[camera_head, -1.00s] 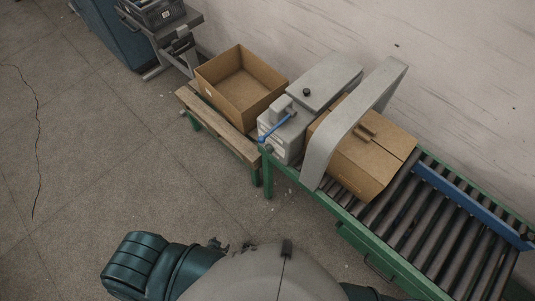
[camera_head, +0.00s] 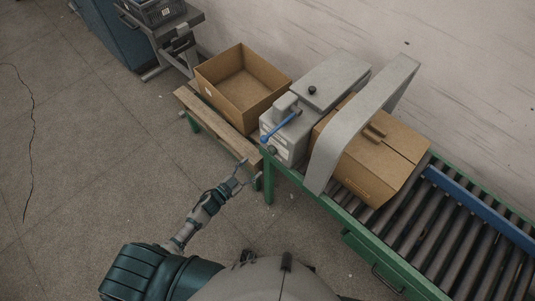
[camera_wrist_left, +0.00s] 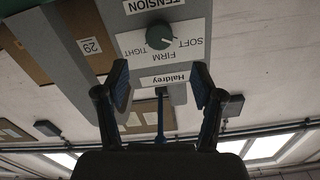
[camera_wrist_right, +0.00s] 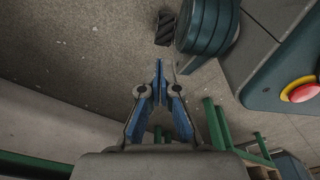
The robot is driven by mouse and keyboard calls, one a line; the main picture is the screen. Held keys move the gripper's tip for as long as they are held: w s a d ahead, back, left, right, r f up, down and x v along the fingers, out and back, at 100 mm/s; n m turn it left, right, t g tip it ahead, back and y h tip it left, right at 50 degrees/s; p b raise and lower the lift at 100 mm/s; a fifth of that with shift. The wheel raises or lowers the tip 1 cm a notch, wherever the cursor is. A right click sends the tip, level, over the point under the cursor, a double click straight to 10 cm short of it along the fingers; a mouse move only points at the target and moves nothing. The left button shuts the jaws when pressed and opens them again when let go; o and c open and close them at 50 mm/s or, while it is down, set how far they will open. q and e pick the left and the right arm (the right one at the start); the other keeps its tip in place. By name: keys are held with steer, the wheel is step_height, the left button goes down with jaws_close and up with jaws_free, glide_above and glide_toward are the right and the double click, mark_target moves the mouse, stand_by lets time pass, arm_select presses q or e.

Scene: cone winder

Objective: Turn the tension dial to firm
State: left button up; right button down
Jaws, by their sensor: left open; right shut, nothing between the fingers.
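The tension dial (camera_wrist_left: 159,35) is a round dark green knob on a white plate in the left wrist view, which shows it upside down. The plate reads SOFT, FIRM and TIGHT; a small pale mark on the knob appears turned toward SOFT. In the head view the dial (camera_head: 272,150) is a small dark knob low on the front of the grey machine (camera_head: 332,80). My left gripper (camera_head: 250,170) is open and empty, short of the dial, its fingers (camera_wrist_left: 160,75) apart and not touching it. My right gripper (camera_wrist_right: 161,78) is shut and empty, over the floor.
A blue lever (camera_head: 281,126) sticks out from the machine near the dial. A grey arch (camera_head: 345,135) and a closed carton (camera_head: 375,160) stand on the roller conveyor (camera_head: 440,215). An open carton (camera_head: 240,85) rests on a wooden bench (camera_head: 215,122). The floor at left is clear.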

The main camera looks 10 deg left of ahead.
mark_target(270, 153)
arm_select(q)
steer(key=x, duration=0.9)
steer(key=shift+d, duration=0.4)
steer(key=shift+a, duration=0.4)
steer(key=c, duration=0.4)
steer(key=shift+a, duration=0.15)
steer(key=c, duration=0.7)
steer(key=shift+c, duration=0.2)
